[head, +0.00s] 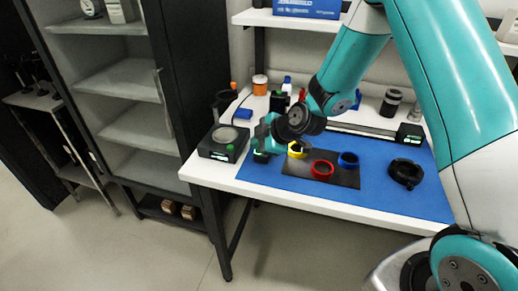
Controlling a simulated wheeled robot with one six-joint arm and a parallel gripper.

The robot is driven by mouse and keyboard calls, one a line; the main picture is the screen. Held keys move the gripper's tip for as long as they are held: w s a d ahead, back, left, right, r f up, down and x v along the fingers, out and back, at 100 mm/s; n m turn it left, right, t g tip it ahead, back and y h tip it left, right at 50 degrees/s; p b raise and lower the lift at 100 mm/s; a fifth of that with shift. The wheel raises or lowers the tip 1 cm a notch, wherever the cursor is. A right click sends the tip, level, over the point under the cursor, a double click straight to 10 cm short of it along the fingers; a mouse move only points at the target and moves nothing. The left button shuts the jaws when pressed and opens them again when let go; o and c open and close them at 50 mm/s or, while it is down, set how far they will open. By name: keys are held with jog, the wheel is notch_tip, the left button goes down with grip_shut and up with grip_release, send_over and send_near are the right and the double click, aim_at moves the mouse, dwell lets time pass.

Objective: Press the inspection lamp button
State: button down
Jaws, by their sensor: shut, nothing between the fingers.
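My gripper (264,138) hangs over the left part of the blue mat (394,199), pointing down. It is shut and holds nothing that I can see. A black device with a round grey top (224,137) and a small green light stands just left of the gripper, at the table's left edge. I cannot make out which of these bears the inspection lamp button, nor whether the fingertips touch the small box.
A black plate (293,171) holds yellow (297,155), red (321,176) and blue (348,165) rings. A black ring (406,182) lies right. Bottles and an orange-labelled jar (260,87) stand behind. A rail (360,130) runs along the back. An open cabinet (115,82) stands left.

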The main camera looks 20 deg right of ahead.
jog(key=shift+s+d+f+b, duration=0.1)
jog(key=shift+s+f+b, duration=0.15)
jog(key=shift+f, duration=0.2)
jog(key=shift+s+f+b, duration=0.1)
jog(key=shift+f+b, duration=0.15)
jog(key=shift+f, duration=0.15)
jog(key=shift+w+r, duration=0.15)
jog(key=shift+r, duration=0.3)
jog(key=shift+r+p, duration=0.15)
jog(key=shift+p, duration=0.15)
notch_tip(320, 180, up, 6)
jog(key=p, duration=0.3)
jog(key=shift+w+r+p, duration=0.15)
jog(key=shift+r+p, duration=0.1)
jog(key=shift+p, duration=0.1)
jog(key=shift+w, duration=0.1)
dwell(1.9)
